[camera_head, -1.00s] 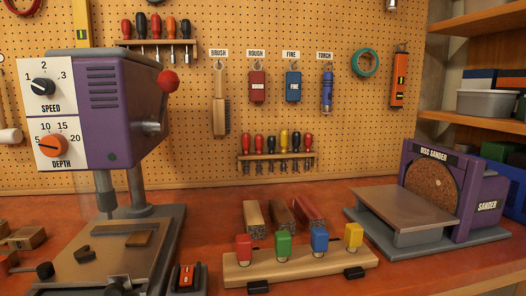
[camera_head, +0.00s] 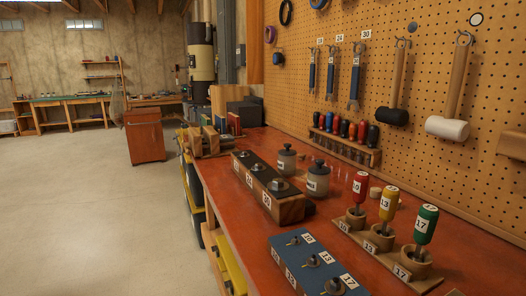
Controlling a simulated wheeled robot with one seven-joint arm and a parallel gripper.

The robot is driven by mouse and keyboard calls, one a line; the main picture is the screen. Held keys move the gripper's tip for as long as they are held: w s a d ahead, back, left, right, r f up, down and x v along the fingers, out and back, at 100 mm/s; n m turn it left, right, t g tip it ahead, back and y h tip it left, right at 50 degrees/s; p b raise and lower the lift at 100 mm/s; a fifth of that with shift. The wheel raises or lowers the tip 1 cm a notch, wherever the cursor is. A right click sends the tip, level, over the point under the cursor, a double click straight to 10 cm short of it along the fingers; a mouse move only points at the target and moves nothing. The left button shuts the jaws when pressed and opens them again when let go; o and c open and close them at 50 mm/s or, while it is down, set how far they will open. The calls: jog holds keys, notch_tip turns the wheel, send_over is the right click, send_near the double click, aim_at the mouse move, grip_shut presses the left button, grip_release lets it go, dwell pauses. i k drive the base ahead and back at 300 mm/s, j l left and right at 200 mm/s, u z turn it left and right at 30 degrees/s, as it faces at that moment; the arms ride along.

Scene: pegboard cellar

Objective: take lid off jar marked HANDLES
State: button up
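Two small grey jars with dark knobbed lids stand on the red bench top. The farther jar (camera_head: 287,161) is behind the nearer jar (camera_head: 318,182), and both lids are on. Each jar has a pale label, too small to read, so I cannot tell which is marked HANDLES. My gripper is not in view.
A dark-topped wooden block (camera_head: 292,208) with hex pieces stands in front of the jars. A blue numbered block (camera_head: 280,252) and a rack (camera_head: 385,262) of numbered drivers are nearer. A vise (camera_head: 205,140) is at the bench's far end. Open floor (camera_head: 90,210) lies left.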

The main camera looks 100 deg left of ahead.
aim_at(287, 151)
jog(key=u, duration=2.5)
